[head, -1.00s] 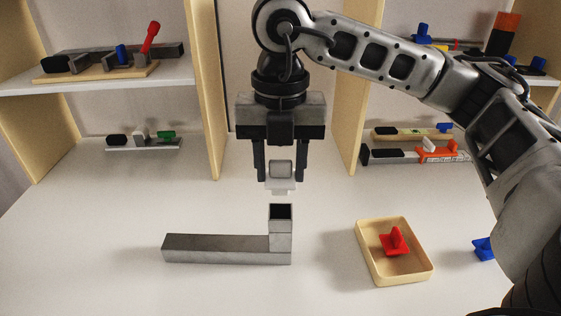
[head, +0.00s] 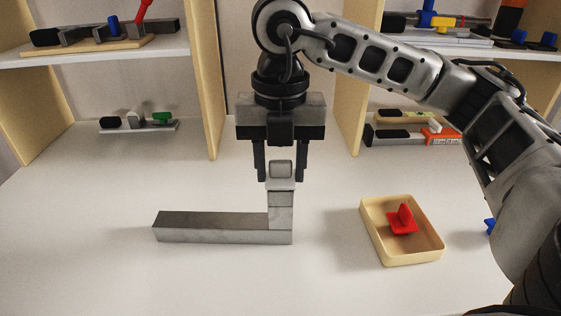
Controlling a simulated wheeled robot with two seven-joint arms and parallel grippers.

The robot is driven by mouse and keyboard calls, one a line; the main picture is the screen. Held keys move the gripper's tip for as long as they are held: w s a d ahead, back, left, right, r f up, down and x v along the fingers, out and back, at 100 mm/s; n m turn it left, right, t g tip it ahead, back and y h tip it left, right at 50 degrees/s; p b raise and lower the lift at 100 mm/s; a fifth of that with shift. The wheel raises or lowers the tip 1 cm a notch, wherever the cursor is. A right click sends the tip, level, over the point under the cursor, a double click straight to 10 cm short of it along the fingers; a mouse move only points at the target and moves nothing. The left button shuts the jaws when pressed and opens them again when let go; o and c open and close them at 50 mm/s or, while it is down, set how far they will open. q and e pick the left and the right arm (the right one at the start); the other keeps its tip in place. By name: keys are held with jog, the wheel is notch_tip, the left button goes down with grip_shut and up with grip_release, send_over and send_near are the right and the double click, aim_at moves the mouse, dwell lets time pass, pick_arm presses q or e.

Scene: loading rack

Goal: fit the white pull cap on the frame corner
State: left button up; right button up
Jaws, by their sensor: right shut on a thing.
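My right gripper (head: 281,170) points straight down and is shut on the white pull cap (head: 281,185). The cap's light grey upper part shows between the dark fingers, with its white rim below. The grey metal frame corner (head: 210,228) lies on the white table, with a long bar to the left and a short square upright (head: 281,212) at its right end. The cap is directly over the upright, and its rim covers the open top. I cannot tell whether the cap is pressed fully in. My left gripper is not in view.
A shallow wooden tray (head: 367,228) with a red cap (head: 403,220) stands to the right. A blue piece (head: 490,226) is partly behind my right arm. Shelves (head: 95,58) with assembled parts stand at the back. The front table is clear.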

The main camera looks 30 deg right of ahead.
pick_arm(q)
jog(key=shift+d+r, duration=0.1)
pick_arm(e)
jog(key=o, duration=1)
jog(key=shift+o, duration=0.2)
jog(key=shift+r, duration=0.2)
pick_arm(q)
jog(key=p, duration=0.2)
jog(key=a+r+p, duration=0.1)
jog(key=p, duration=0.1)
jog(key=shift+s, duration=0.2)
pick_arm(e)
notch_tip(320, 180, up, 16)
jog(key=shift+f, duration=0.25)
